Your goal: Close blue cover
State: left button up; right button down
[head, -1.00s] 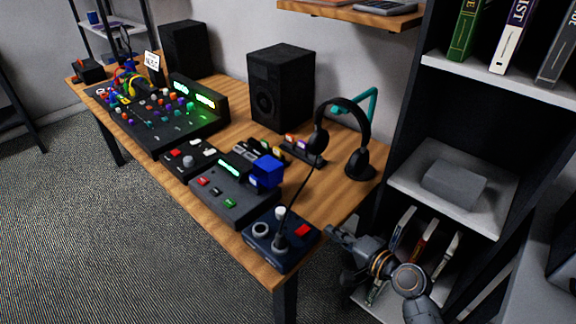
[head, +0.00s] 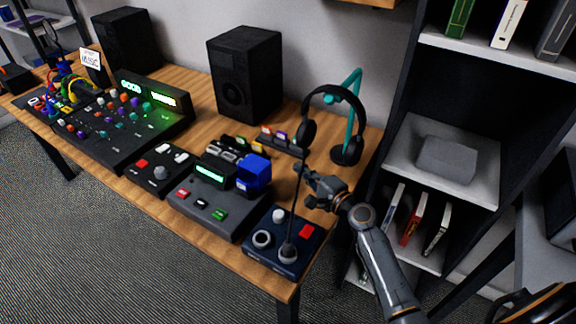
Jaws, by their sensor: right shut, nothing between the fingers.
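The blue cover (head: 254,174) stands raised at the back right corner of a dark grey box (head: 203,215) with a green display and red, white and green buttons. The box sits on the wooden table near its front edge. My right gripper (head: 305,186) is shut and empty, to the right of the blue cover and apart from it, above the table's right end. My left gripper is not in view.
A dark blue joystick box (head: 273,255) with a tall thin stick stands below my right gripper. Headphones on a teal stand (head: 350,110), a black speaker (head: 245,75) and a mixer (head: 120,130) are on the table. A shelf (head: 445,165) stands at the right.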

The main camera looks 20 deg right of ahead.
jog(key=x, duration=0.3)
jog(key=shift+w+r, duration=0.15)
jog(key=shift+w, duration=0.1)
jog(key=x, duration=0.5)
jog(key=shift+a, duration=0.15)
jog(key=s+a+p, duration=0.1)
jog(key=s+a, duration=0.1)
jog(key=shift+a+r+p, duration=0.3)
jog(key=shift+p, duration=0.05)
jog(key=shift+s+a, duration=0.2)
jog(key=shift+s, duration=0.05)
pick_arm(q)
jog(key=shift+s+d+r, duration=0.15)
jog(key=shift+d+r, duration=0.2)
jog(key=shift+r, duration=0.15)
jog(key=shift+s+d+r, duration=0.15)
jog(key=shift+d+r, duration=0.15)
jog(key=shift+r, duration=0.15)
pick_arm(e)
jog(key=shift+f, duration=0.15)
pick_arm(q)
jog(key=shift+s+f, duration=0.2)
pick_arm(e)
jog(key=shift+a, duration=0.1)
